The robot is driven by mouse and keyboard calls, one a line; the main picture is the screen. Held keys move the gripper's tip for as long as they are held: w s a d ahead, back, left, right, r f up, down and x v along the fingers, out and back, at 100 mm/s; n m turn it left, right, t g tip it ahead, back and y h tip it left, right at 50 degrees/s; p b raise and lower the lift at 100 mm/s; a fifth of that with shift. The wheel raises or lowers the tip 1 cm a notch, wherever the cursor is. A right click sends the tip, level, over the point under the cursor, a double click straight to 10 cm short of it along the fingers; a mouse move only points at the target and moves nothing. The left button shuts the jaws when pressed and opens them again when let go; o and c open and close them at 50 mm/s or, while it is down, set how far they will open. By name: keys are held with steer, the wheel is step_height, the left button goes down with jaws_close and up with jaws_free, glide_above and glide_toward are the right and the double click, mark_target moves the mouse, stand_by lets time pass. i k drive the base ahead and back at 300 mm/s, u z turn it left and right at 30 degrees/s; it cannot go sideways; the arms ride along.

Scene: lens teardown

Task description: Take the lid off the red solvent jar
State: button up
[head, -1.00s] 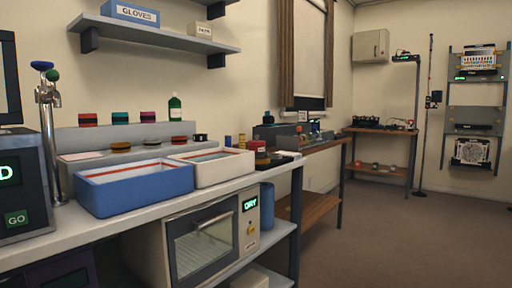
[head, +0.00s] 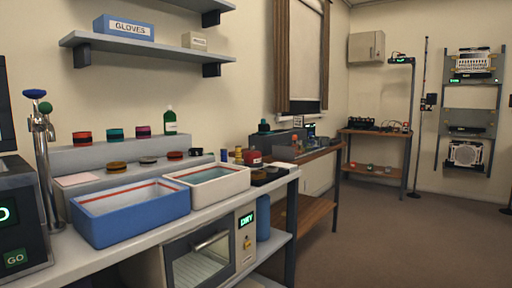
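A small red jar (head: 82,138) with a dark top stands at the left end of the raised back ledge (head: 122,150) on the bench. A teal jar (head: 115,134) and a purple jar (head: 143,131) stand to its right in the same row. Another red container (head: 253,158) stands at the bench's right end, behind dark round items (head: 264,173). At this size I cannot tell which red one holds solvent, or whether its dark top is a separate lid. My gripper is in no frame.
A blue tray (head: 130,222) and a white tray (head: 206,194) fill the bench front. Low round pieces (head: 116,168) sit on a step behind them. A tap (head: 43,165) and a dark machine (head: 20,215) stand at left. Open floor (head: 400,240) lies to the right.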

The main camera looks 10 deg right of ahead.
mark_target(252, 154)
steer(key=z, duration=0.65)
steer(key=i, duration=2.65)
steer(key=u, duration=0.55)
